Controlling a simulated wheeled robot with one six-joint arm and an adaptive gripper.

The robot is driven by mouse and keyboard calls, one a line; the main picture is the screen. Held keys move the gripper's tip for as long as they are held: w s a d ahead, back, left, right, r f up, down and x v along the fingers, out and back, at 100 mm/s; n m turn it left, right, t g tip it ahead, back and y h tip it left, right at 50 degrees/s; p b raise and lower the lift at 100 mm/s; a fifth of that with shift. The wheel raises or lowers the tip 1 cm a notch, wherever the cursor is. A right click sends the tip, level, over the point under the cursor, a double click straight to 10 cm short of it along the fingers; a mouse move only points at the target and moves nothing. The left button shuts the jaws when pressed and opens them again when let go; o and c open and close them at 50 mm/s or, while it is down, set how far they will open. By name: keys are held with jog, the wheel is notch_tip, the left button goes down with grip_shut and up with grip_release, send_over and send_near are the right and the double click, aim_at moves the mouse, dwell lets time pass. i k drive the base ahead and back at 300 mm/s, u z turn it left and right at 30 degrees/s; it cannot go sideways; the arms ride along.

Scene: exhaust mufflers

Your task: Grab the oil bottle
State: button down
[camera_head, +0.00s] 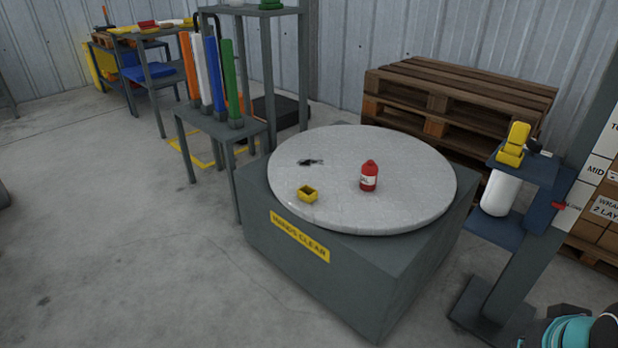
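A small red bottle (369,184) with a white label stands upright on the round grey turntable (420,205), right of its middle. The label print is too small to read surely, but the bottle looks like the oil bottle. Nothing touches it. A small yellow open box (307,195) sits to its left, nearer the front edge. A small dark object (310,162) lies farther back on the left. Part of my arm shows at the bottom right corner, well away from the bottle; my gripper is not seen.
The turntable tops a grey box base (330,285) with a yellow warning label. A column (530,245) with shelves stands close on the right. Wooden pallets (460,95) are behind. A bench (215,125) with coloured tubes is left. The front-left floor is clear.

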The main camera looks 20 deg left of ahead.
aim_at(369, 173)
jog(key=u, duration=2.2)
jog(key=i, duration=2.15)
jog(key=z, duration=3.9)
